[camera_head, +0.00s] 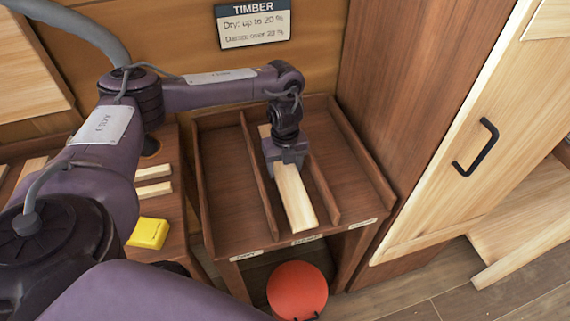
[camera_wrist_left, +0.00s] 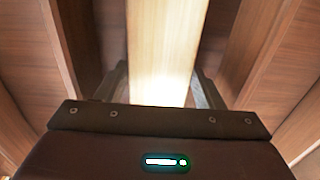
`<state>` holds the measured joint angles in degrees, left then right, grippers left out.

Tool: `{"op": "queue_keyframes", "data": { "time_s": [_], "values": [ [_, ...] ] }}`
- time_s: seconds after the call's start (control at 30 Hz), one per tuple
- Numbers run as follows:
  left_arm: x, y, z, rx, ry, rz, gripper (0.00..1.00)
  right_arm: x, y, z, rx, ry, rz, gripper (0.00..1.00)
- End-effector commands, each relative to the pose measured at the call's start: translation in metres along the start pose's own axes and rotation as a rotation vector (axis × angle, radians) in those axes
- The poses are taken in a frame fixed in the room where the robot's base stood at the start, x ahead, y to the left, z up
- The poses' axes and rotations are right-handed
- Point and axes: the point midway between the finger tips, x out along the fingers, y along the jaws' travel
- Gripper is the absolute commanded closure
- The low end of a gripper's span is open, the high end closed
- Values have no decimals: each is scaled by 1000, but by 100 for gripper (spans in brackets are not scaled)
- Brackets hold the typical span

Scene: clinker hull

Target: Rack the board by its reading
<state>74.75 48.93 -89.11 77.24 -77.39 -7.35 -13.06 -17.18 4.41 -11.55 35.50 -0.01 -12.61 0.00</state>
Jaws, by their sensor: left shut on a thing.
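A pale wooden board (camera_head: 295,196) lies lengthwise in the middle bay of a brown three-bay rack (camera_head: 228,235). My left gripper (camera_head: 286,160) points down over the board and is shut on it. In the left wrist view the board (camera_wrist_left: 165,50) runs between the two fingers (camera_wrist_left: 160,88), with a rack divider on each side. Small labels sit on the rack's front edge, one per bay; their words are too small to read surely. A yellow meter-like block (camera_head: 149,233) lies on the bench to the left. My right gripper is not in view.
A sign (camera_head: 252,24) on the wall reads TIMBER, dry up to 20 %, damp over a figure near 22 %. Short pale wood pieces (camera_head: 153,181) lie on the left bench. A red-orange round thing (camera_head: 297,290) stands below the rack. A cabinet door (camera_head: 480,130) is at right. The outer bays look empty.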

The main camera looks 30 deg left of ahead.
Motion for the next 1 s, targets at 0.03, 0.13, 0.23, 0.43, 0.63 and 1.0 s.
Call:
{"op": "queue_keyframes", "data": {
  "time_s": [0.03, 0.13, 0.23, 0.43, 0.63, 1.0],
  "values": [
    [-1, 0, 0, 0, 0, -1, 67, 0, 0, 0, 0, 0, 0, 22],
    [-1, 0, 0, 0, 0, -1, 67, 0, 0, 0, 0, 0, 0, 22],
    [0, 0, 0, 0, 0, -1, 67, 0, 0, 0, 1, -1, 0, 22],
    [2, 0, 0, 0, 0, -1, 67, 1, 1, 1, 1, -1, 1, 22],
    [5, -1, 0, 0, 0, -1, 67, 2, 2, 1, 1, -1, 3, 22],
    [7, 0, 0, 0, 0, -1, 13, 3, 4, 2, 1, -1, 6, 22]
  ]
}}
